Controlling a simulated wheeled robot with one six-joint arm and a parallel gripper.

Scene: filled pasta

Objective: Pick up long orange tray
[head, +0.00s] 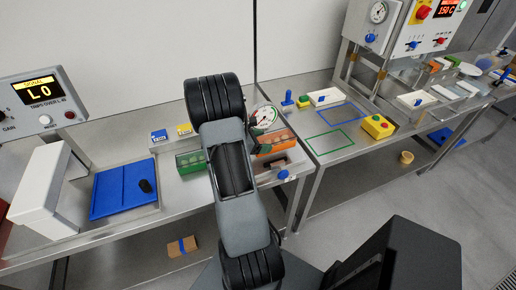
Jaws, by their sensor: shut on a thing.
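An orange tray (282,140) lies on the steel table, just right of my arm. My arm rises through the middle of the head view and bends over at the top.
A green bin (189,162) stands left of my arm. A blue mat (124,189) holding a dark object and a white box (47,192) are further left. The right table has a yellow button box (377,126) and marked outlines. A cardboard box (182,246) lies below.

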